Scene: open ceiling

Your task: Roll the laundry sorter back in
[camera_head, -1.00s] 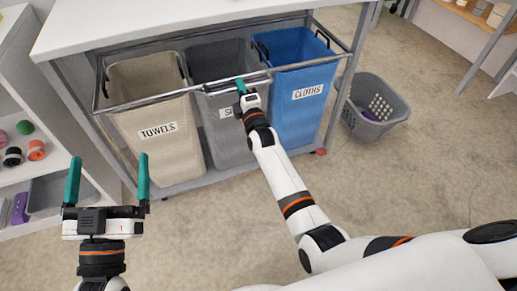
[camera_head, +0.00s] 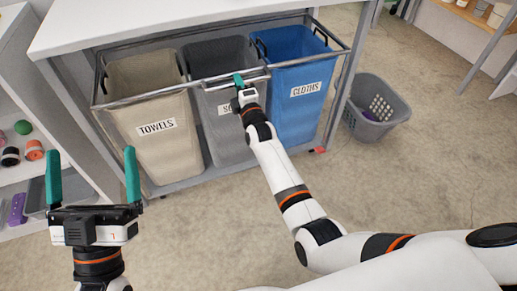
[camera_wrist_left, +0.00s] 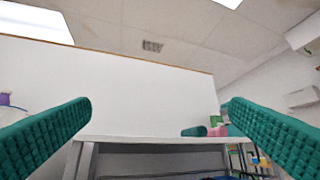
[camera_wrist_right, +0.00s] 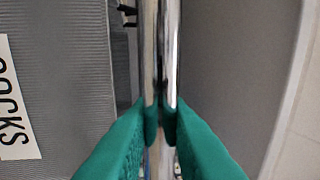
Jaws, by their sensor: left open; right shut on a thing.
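The laundry sorter (camera_head: 140,101) is a metal-railed frame with a beige TOWELS bin (camera_head: 152,100), a grey middle bin (camera_head: 228,140) and a blue CLOTHS bin (camera_head: 300,75). It stands partly under the white table (camera_head: 150,22), its front rail sticking out past the table edge. My right gripper (camera_head: 239,82) is shut on the metal handle bar (camera_wrist_right: 170,50) at the front middle; the grey bin's SOCKS label (camera_wrist_right: 15,100) shows beside it in the right wrist view. My left gripper (camera_head: 91,152) is open and empty, fingers up, in front of the sorter's left side.
A grey laundry basket (camera_head: 385,125) stands on the floor right of the table leg. A white shelf unit (camera_head: 75,150) with small items is close on the left.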

